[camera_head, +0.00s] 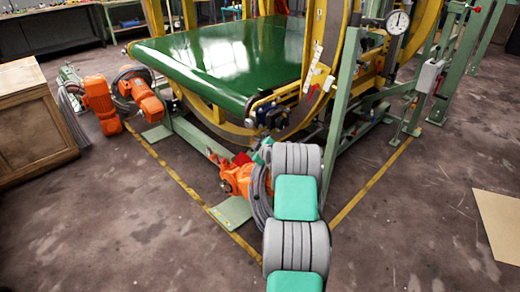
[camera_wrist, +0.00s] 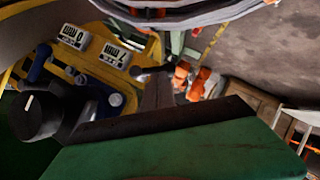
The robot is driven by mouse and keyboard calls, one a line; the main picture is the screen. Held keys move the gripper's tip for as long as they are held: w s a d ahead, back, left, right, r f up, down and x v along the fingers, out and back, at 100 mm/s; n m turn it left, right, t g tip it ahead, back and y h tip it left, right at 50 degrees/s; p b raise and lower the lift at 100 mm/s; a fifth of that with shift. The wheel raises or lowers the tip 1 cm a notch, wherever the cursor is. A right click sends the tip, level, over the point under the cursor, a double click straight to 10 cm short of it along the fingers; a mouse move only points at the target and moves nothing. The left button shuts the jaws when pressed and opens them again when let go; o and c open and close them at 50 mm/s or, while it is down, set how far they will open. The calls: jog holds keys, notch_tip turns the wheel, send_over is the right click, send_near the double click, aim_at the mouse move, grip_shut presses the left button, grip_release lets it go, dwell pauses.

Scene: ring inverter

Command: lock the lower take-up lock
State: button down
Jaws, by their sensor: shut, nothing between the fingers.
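In the wrist view, my gripper (camera_wrist: 158,92) shows as dark fingers near the middle, closed together with nothing between them. A short dark lever with a rounded black end (camera_wrist: 148,71) lies just beyond the fingertips. I cannot tell if they touch. Left of it is a yellow plate (camera_wrist: 140,50) with two white counters (camera_wrist: 92,45), blue parts and a black knob (camera_wrist: 36,116) with a white mark. Which part is the lower take-up lock is not clear. In the head view, a dark blue take-up assembly (camera_head: 270,115) sits at the belt's near corner; my fingers are hidden there behind my arm.
A green and dark edge (camera_wrist: 190,150) fills the bottom of the wrist view, close to the gripper. The green belt (camera_head: 215,62) and yellow ring frame stand ahead. An orange motor (camera_head: 236,177) sits low near my arm.

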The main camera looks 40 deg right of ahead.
notch_tip(320, 180, down, 3)
jog(key=n+t+h+b, duration=0.1)
jog(key=n+h+b, duration=0.2)
jog(key=b, duration=0.8)
jog(key=shift+d+n+t, duration=0.15)
jog(key=shift+n+t, duration=0.15)
jog(key=shift+r+b, duration=0.15)
jog(key=shift+b, duration=0.25)
jog(key=w+a+r+p+v, duration=0.1)
jog(key=p+v, duration=0.2)
jog(key=v, duration=0.9)
jog(key=shift+s+a+r, duration=0.15)
jog(key=shift+a+r, duration=0.3)
jog(key=shift+a, duration=0.1)
